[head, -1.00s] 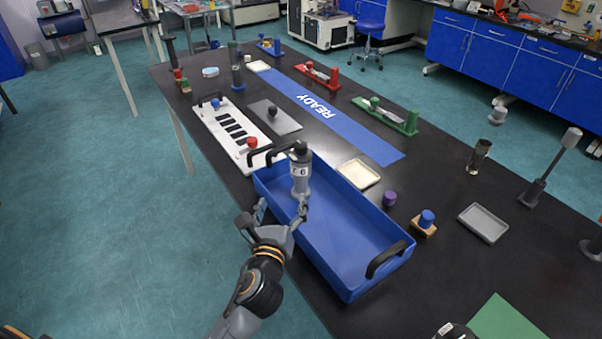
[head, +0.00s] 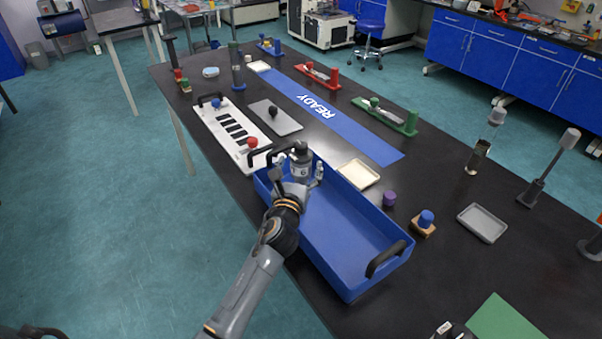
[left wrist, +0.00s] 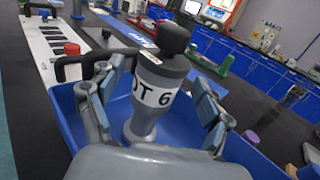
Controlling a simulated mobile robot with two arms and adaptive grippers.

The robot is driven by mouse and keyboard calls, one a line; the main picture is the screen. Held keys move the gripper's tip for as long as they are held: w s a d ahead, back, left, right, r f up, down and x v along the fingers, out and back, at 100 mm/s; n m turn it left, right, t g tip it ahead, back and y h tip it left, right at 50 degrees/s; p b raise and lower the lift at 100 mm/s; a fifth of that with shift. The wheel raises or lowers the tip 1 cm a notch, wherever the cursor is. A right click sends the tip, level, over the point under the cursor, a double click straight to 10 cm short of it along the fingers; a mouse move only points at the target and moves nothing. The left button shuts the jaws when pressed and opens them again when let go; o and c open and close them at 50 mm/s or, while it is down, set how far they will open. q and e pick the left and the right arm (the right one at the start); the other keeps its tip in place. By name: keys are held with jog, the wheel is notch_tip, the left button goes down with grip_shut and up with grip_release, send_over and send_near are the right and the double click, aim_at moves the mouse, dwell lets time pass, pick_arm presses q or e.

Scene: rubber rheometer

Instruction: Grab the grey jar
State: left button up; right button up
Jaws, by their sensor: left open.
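The grey jar (head: 302,165) has a black cap and a white label ending in "6". My left gripper (head: 299,172) is open, with one finger on each side of the jar. In the left wrist view the left gripper (left wrist: 155,108) shows gaps between both fingers and the jar. The jar's lower part is hidden by the gripper in the head view. My right gripper is not clearly seen.
The tray has black handles, one (head: 385,258) at its near right end. A white board with black slots (head: 228,130) and a red knob lies beyond the jar. A cream dish (head: 358,173), a purple piece (head: 389,198) and a blue-topped block (head: 425,222) stand right of the tray.

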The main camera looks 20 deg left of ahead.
pick_arm(q)
jog(key=w, duration=0.2)
jog(key=shift+w+a+f, duration=0.1)
jog(key=shift+w, duration=0.25)
jog(key=c, duration=1.4)
